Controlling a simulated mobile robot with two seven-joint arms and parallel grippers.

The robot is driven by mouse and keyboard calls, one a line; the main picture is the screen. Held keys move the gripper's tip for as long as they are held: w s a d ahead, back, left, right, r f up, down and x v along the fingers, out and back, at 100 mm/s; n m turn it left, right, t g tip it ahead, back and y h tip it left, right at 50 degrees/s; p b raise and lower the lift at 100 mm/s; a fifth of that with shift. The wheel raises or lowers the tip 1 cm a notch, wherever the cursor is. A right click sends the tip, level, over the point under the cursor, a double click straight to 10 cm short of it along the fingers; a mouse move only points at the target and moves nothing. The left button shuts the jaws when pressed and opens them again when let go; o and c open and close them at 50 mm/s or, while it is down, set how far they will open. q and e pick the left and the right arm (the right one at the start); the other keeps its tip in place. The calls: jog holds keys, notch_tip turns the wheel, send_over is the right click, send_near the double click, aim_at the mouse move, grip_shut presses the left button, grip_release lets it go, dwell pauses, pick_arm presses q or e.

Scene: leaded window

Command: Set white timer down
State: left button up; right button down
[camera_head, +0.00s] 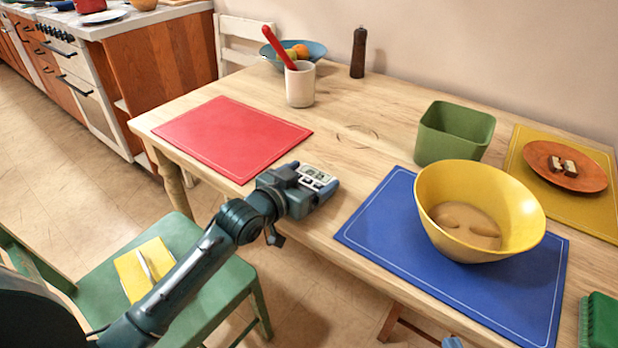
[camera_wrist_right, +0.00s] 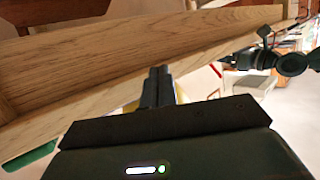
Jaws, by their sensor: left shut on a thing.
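The white timer (camera_head: 316,174), a small block with a display and buttons, shows in the head view between the jaws of my left gripper (camera_head: 318,181). The gripper is shut on it at the table's front edge, between the red and blue mats. Whether the timer touches the tabletop cannot be told. My right gripper (camera_wrist_right: 157,86) shows in the right wrist view with its two dark fingers together and nothing seen between them. Only a small blue tip of it shows at the bottom of the head view.
The wooden table (camera_head: 345,160) has bare wood between the red mat (camera_head: 232,138) and the blue mat (camera_head: 385,225). A yellow bowl (camera_head: 435,200) stands on the blue mat. A green bin (camera_head: 450,135), white cup (camera_head: 300,88) and pepper mill (camera_head: 358,52) stand further back. A green chair (camera_head: 215,270) is in front.

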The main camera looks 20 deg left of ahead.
pick_arm(q)
jog(key=o, duration=0.9)
jog(key=shift+f, duration=0.1)
jog(key=shift+r, duration=0.2)
pick_arm(e)
jog(key=shift+s+d+r+m+p, duration=0.15)
jog(key=shift+r+p, duration=0.3)
jog(key=shift+r, duration=0.05)
jog(key=shift+s+d+r+m+p, duration=0.1)
jog(key=shift+s+r+m+p, duration=0.05)
jog(key=shift+r+p, duration=0.3)
pick_arm(q)
jog(key=v, duration=1.2)
pick_arm(e)
jog(key=shift+d+r, duration=0.1)
jog(key=shift+r, duration=0.05)
jog(key=shift+w, duration=0.1)
pick_arm(q)
jog(key=s+d+f, duration=0.2)
jog(key=s, duration=0.5)
jog(key=s+d+f+n+y, duration=0.1)
jog(key=s+d+f, duration=0.2)
jog(key=s, duration=0.5)
jog(key=shift+d+g, duration=0.25)
jog(key=shift+g, duration=0.05)
